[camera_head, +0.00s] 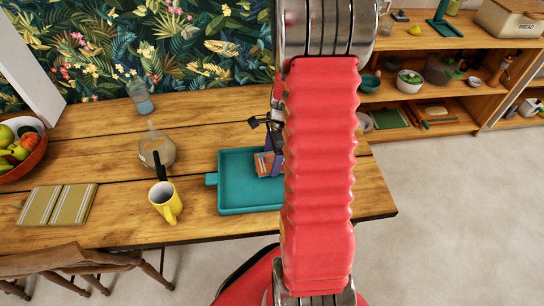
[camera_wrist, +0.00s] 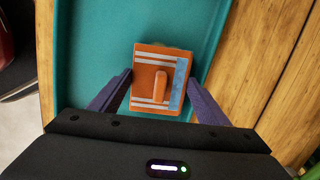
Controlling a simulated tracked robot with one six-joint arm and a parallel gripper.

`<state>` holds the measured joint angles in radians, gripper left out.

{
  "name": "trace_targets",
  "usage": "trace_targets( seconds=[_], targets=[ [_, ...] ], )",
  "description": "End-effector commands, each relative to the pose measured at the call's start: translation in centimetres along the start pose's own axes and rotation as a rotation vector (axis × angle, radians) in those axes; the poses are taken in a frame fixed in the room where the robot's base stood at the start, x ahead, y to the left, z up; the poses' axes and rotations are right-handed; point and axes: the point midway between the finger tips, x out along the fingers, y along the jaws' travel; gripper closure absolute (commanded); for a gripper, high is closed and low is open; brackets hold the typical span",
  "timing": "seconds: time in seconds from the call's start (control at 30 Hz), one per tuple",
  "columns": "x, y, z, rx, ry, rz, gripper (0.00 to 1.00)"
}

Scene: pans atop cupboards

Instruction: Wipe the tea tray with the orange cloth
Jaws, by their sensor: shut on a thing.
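The teal tea tray (camera_head: 236,197) lies on the wooden table, its right part hidden behind my red arm. Its floor also fills much of the wrist view (camera_wrist: 90,35). The orange cloth (camera_head: 262,164) is at the tray floor, partly hidden by my gripper (camera_head: 274,160) in the head view. In the wrist view the cloth (camera_wrist: 145,63) shows white stripes, a blue band and a raised orange piece in its middle. My gripper (camera_wrist: 160,88) has its two purple fingers on either side of the cloth, shut on it. Whether the cloth presses on the tray is hard to tell.
A yellow mug (camera_head: 167,207) stands left of the tray, with a glass jug (camera_head: 157,148) behind it. A chair (camera_head: 75,260) is at the front edge.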

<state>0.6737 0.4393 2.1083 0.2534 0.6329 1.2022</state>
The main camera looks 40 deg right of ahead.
Motion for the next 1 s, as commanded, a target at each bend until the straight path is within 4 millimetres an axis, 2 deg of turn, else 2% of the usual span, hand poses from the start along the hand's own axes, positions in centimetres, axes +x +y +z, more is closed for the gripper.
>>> trace_targets(
  seconds=[0.8,1.0],
  targets=[
    [0.9,0.0,-0.1,0.0,0.0,0.0,0.48],
    [1.1,-0.1,0.7,-0.002,0.0,0.001,0.48]
  ],
)
